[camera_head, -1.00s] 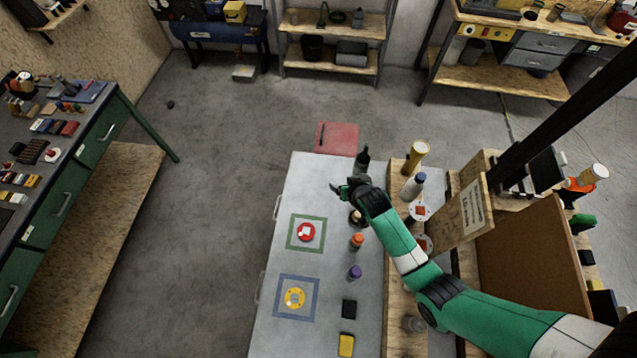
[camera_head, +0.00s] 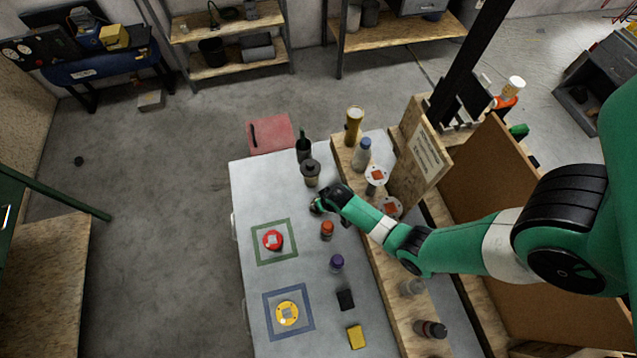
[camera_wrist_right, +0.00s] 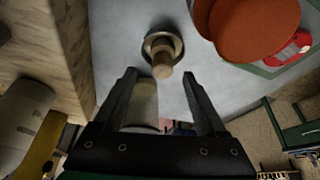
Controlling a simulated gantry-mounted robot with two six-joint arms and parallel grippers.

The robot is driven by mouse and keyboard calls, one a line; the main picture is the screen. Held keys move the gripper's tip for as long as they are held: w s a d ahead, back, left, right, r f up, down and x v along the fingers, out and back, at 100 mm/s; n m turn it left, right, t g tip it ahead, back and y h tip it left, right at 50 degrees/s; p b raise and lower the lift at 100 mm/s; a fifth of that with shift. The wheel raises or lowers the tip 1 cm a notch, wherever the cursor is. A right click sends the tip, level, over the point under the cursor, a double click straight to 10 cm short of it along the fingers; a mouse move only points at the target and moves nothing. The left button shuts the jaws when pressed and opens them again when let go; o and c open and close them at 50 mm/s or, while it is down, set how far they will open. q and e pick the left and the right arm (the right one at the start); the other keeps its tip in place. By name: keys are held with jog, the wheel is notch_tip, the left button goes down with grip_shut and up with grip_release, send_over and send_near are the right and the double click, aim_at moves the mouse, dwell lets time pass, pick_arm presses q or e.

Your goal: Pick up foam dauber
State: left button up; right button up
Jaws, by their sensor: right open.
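The foam dauber, as I take it, is a small round piece with a short wooden peg handle (camera_wrist_right: 162,58), standing on the grey metal tabletop in the right wrist view. It sits just beyond the fingertips, roughly centred between them, and nothing grips it. In the head view it is mostly hidden by my right gripper (camera_head: 322,206), with only a dark edge showing (camera_head: 314,210). My right gripper (camera_wrist_right: 160,85) is open, its two dark fingers apart and empty. A pale jar (camera_wrist_right: 142,104) shows behind the gap between the fingers. My left gripper is not in view.
An orange-capped bottle (camera_head: 327,230) stands close by and looms in the wrist view (camera_wrist_right: 255,25). A dark-capped jar (camera_head: 311,173) and dark bottle (camera_head: 304,148) stand behind. A purple-capped bottle (camera_head: 337,263) is nearer. The tabletop's left strip (camera_head: 243,195) is clear.

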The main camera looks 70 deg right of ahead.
jog(key=b+x, duration=0.4)
jog(key=shift+w+a+f, duration=0.1)
jog(key=shift+a+f, duration=0.1)
jog(key=shift+f, duration=0.2)
jog(key=shift+w+d+f+b, duration=0.15)
jog(key=shift+f+b, duration=0.1)
jog(key=shift+b, duration=0.15)
jog(key=shift+r, duration=0.15)
grip_shut()
